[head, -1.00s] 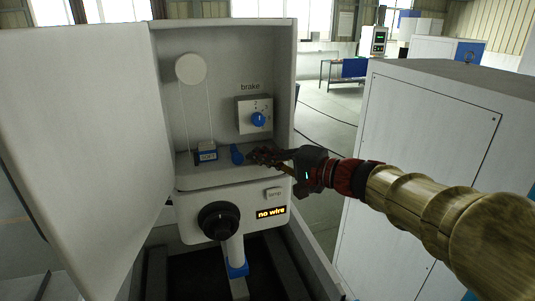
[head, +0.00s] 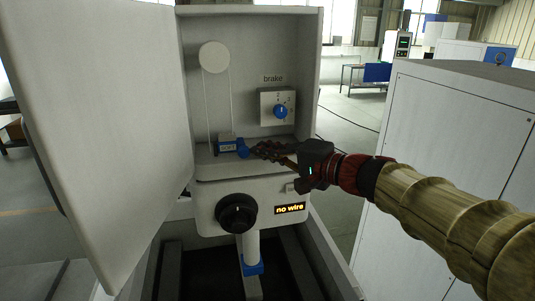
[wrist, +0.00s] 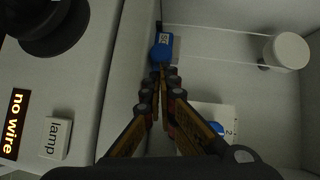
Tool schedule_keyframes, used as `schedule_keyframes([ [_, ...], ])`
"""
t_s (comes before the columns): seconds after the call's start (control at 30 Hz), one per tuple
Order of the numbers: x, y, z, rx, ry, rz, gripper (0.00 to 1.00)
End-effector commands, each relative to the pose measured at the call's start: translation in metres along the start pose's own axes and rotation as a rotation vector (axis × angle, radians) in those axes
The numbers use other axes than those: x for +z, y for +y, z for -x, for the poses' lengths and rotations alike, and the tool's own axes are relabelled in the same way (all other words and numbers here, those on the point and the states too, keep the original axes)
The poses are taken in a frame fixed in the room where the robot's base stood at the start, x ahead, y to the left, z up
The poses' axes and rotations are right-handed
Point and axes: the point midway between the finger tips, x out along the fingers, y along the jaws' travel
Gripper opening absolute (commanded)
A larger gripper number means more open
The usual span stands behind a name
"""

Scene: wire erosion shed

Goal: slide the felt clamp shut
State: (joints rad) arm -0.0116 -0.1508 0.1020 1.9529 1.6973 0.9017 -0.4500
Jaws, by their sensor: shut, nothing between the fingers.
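The felt clamp is a small blue-and-white block (head: 227,144) on the ledge inside the open cabinet, with a round blue slider knob (head: 243,148) at its right. The knob sits close against the block; I cannot tell if any gap is left. In the wrist view the knob (wrist: 160,53) is just beyond my fingertips, with the labelled block (wrist: 166,39) behind it. My gripper (head: 257,150) is shut and empty, its tips at the knob's right side, touching or almost touching it. It also shows in the wrist view (wrist: 160,72).
A white pulley (head: 214,57) hangs above with thin wire lines down to the clamp. The brake box (head: 277,105) is on the back wall, above my gripper. The cabinet door (head: 95,120) stands open at left. A black knob (head: 236,213) and "no wire" display (head: 290,209) are below.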

Motion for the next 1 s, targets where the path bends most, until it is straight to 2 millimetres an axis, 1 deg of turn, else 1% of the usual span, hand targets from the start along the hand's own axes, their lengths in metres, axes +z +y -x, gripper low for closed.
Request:
schedule_keyframes([
  [0.17, -0.001, 0.0, 0.003, 0.0, 0.001, 0.0, 0.0],
  [0.27, -0.001, 0.0, 0.012, -0.001, 0.003, 0.0, 0.0],
  [0.37, -0.002, 0.0, 0.028, -0.001, 0.005, -0.001, 0.0],
  [0.5, -0.002, 0.0, 0.058, 0.0, 0.007, 0.001, 0.0],
  [0.7, -0.002, 0.0, 0.095, 0.001, 0.005, 0.001, 0.0],
  [0.83, -0.001, 0.0, 0.11, 0.0, 0.003, 0.0, 0.0],
  [1.0, -0.001, 0.001, 0.119, 0.001, 0.001, -0.001, 0.0],
])
